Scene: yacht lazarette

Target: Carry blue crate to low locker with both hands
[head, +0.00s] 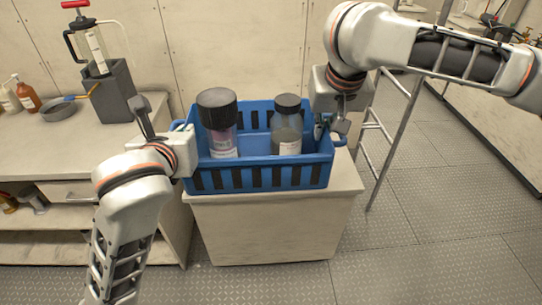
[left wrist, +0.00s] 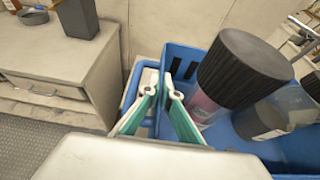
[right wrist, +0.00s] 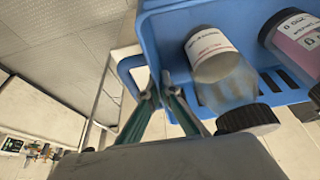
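The blue crate (head: 258,178) is upright on or just above a beige block-shaped cabinet (head: 265,232); I cannot tell if there is a gap. It holds two dark-lidded jars, one with pinkish contents (head: 220,138) and one clear grey (head: 287,135). My left gripper (head: 186,133) is at the crate's left end, its fingertips close together on the handle (left wrist: 133,88). My right gripper (head: 330,128) is at the right end, its fingertips close together on the handle (right wrist: 126,72). Nothing in view is clearly marked as the low locker.
A workbench (head: 60,145) stands at left with a grey container (head: 108,92), a round dish (head: 58,110) and bottles (head: 27,97). A metal ladder-like frame (head: 392,135) stands right of the cabinet. The plated floor (head: 440,200) at right is open.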

